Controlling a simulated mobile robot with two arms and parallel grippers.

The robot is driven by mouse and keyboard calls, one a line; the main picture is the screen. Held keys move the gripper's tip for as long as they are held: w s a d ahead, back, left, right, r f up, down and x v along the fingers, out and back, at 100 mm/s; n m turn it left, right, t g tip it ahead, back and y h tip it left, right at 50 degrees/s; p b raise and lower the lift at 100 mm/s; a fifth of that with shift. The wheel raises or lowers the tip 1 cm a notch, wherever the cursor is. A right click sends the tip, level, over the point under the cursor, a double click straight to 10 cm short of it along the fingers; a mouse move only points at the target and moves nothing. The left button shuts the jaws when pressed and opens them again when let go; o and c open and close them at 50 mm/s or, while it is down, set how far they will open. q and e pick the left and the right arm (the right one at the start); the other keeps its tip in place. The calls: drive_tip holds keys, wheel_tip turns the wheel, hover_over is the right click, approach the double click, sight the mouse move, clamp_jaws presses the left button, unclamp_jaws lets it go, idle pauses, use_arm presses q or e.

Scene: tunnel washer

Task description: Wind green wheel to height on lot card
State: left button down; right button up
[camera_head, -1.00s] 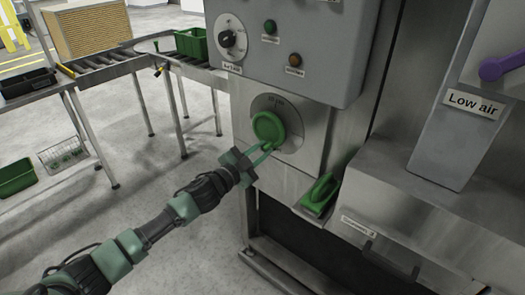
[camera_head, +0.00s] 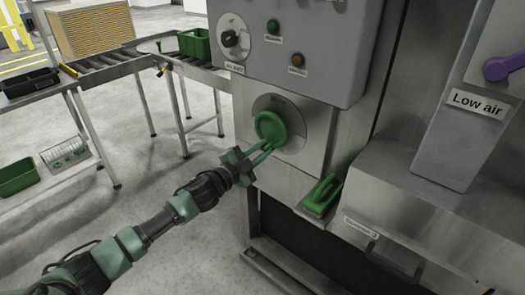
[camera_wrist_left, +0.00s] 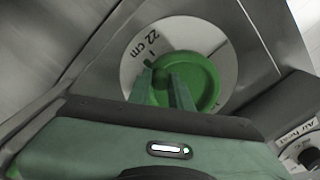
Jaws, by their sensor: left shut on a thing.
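The green wheel (camera_head: 271,128) sits on a round pale dial plate (camera_head: 294,113) on the front of the steel machine. My left gripper (camera_head: 264,150) reaches it from the lower left and is shut on its lower rim. In the left wrist view the green wheel (camera_wrist_left: 205,82) lies beyond my left gripper's fingers (camera_wrist_left: 165,82). The dial there reads "22 cm" beside a small tick, with a green knob or pointer close to it. A lot card cannot be made out in these views. My right gripper is not in view.
A control box (camera_head: 290,50) with a black knob (camera_head: 233,38) and two buttons is above the wheel. A green-handled tool (camera_head: 322,195) lies on a ledge to the right. A "Low air" post (camera_head: 460,115) stands further right. A roller conveyor (camera_head: 110,65) is at left.

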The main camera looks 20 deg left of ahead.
use_arm(q)
drive_tip(key=shift+w+a+r+m, duration=0.2)
drive_tip(key=shift+a+r+m, duration=0.1)
drive_tip(key=shift+a, duration=0.1)
idle(0.6)
drive_tip(key=c, duration=1.3)
unclamp_jaws()
drive_tip(key=shift+s+f, duration=0.1)
drive_tip(key=shift+f, duration=0.1)
drive_tip(key=b+v, duration=0.2)
drive_tip(key=v, duration=0.5)
drive_tip(key=shift+s, duration=0.35)
drive_tip(key=shift+a, duration=0.1)
